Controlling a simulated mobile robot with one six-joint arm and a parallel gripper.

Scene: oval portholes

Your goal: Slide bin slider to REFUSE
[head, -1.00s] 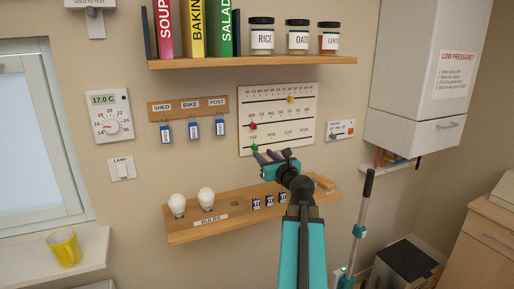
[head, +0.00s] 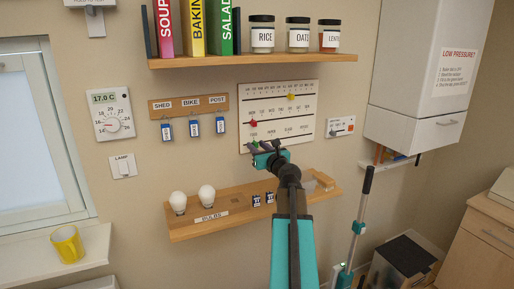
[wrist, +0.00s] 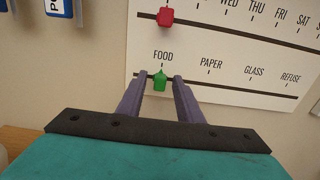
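The bin slider is a green knob (wrist: 159,82) on the lowest line of the white board (head: 303,112). In the wrist view it sits under the word FOOD, at the line's left end. PAPER, GLASS and REFUSE follow to the right, with REFUSE (wrist: 290,78) at the far right. My gripper (wrist: 160,76) is open, with one grey-purple finger on each side of the green knob and a gap showing on both sides. In the head view my gripper (head: 262,146) is at the board's lower left and largely hides the green knob.
A red slider (wrist: 165,16) sits on the weekday line just above, and a yellow slider (head: 291,97) on the top line. A wooden shelf (head: 220,219) with bulbs is below the board. A small control panel (head: 341,127) is to its right. The lowest line right of the green knob looks clear.

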